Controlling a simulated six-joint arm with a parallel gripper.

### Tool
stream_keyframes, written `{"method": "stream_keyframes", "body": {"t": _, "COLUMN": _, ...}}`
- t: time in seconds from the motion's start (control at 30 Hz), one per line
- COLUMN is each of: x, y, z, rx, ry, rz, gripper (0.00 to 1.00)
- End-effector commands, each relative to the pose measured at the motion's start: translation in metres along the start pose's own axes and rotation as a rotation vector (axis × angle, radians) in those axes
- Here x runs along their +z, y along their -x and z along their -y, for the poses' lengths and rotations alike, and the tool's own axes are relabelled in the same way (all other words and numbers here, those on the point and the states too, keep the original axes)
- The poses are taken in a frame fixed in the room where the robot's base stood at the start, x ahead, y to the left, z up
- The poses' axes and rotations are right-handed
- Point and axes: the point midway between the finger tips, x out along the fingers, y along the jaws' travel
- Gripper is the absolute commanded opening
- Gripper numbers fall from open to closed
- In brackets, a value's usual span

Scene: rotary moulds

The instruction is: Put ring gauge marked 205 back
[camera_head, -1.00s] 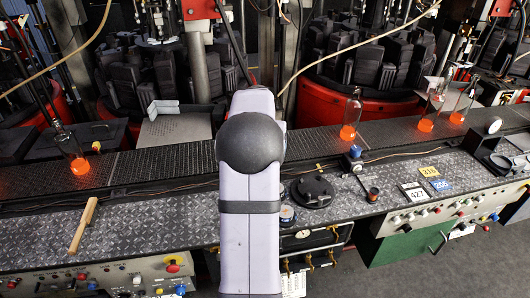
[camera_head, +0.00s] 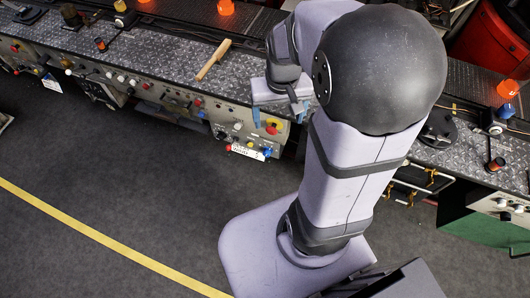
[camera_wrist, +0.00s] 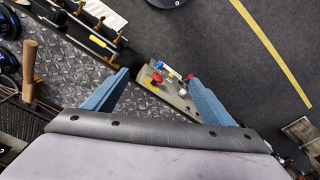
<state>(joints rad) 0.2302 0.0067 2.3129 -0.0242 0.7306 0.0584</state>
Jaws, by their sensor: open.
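I cannot pick out a ring gauge marked 205 in either current view; no such marking is legible. Two dark round pieces with bluish rims, one of them (camera_wrist: 9,25), are cut off at the left edge of the wrist view, and I cannot tell what they are. My gripper (camera_head: 264,120) hangs at the bench's front edge, over the control panel. In the wrist view my gripper (camera_wrist: 158,80) has its blue fingers wide apart with nothing between them.
A wooden-handled tool (camera_head: 213,60) lies on the patterned metal bench top left of my gripper. A control panel (camera_head: 240,128) with knobs faces the aisle. A black round fixture (camera_head: 440,128) stands right of my arm. The dark floor (camera_head: 130,190) is open, crossed by a yellow line.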

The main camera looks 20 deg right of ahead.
Motion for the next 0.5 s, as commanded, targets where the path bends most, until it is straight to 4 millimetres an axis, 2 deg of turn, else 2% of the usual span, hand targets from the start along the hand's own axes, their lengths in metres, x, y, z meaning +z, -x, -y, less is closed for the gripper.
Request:
{"method": "stream_keyframes", "body": {"t": 0.03, "x": 0.023, "y": -0.003, "z": 0.018, "rx": -0.008, "ry": 0.071, "rz": 0.020, "gripper": 0.77}}
{"method": "stream_keyframes", "body": {"t": 0.1, "x": 0.049, "y": -0.006, "z": 0.033, "rx": -0.015, "ry": 0.144, "rz": 0.044, "gripper": 0.77}}
{"method": "stream_keyframes", "body": {"t": 0.2, "x": 0.076, "y": -0.011, "z": 0.045, "rx": -0.021, "ry": 0.219, "rz": 0.070, "gripper": 0.77}}
{"method": "stream_keyframes", "body": {"t": 0.3, "x": 0.091, "y": -0.013, "z": 0.050, "rx": -0.023, "ry": 0.258, "rz": 0.084, "gripper": 0.77}}
{"method": "stream_keyframes", "body": {"t": 0.5, "x": 0.096, "y": -0.014, "z": 0.051, "rx": -0.024, "ry": 0.271, "rz": 0.090, "gripper": 0.77}}
